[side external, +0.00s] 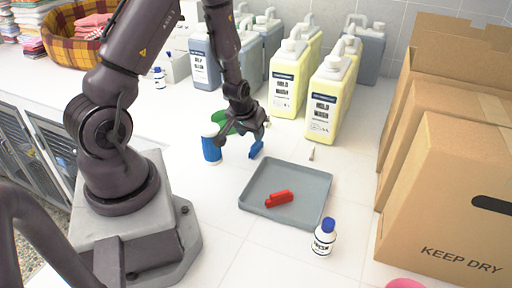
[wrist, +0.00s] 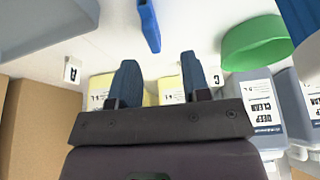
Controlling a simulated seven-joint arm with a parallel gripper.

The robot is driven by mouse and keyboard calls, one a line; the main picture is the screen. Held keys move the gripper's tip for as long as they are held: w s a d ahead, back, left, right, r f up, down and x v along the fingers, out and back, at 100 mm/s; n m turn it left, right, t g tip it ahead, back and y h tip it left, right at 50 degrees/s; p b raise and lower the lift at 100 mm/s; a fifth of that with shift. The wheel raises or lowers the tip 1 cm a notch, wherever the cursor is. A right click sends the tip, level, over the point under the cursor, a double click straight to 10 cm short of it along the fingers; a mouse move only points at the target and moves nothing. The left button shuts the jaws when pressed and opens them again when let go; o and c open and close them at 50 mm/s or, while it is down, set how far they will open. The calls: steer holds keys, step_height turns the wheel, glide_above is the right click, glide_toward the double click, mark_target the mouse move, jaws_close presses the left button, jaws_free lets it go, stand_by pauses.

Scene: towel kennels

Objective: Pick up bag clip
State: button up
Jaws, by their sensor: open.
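A red clip-like piece (side external: 279,198) lies in the grey tray (side external: 256,206). I cannot tell which of the two is the bag clip. My gripper, also in the wrist view (wrist: 157,68), is open, its two fingers apart with nothing between them. It hangs low over the counter, fingers pointing down.
A blue-and-white cup (side external: 211,150) and a green bowl (side external: 219,121) stand close left of the gripper. Yellow jugs (side external: 331,98) stand behind. A small blue-capped bottle (side external: 323,238) stands right of the tray. Cardboard boxes (side external: 448,190) fill the right side.

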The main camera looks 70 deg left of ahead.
mark_target(256, 144)
steer(key=f, duration=0.2)
steer(key=w+f, duration=0.1)
steer(key=f, duration=0.1)
steer(key=shift+w+f, duration=0.15)
steer(key=shift+f, duration=0.1)
steer(key=shift+w+a+f, duration=0.15)
steer(key=shift+w+f, duration=0.05)
steer(key=shift+f, duration=0.2)
jaws_close()
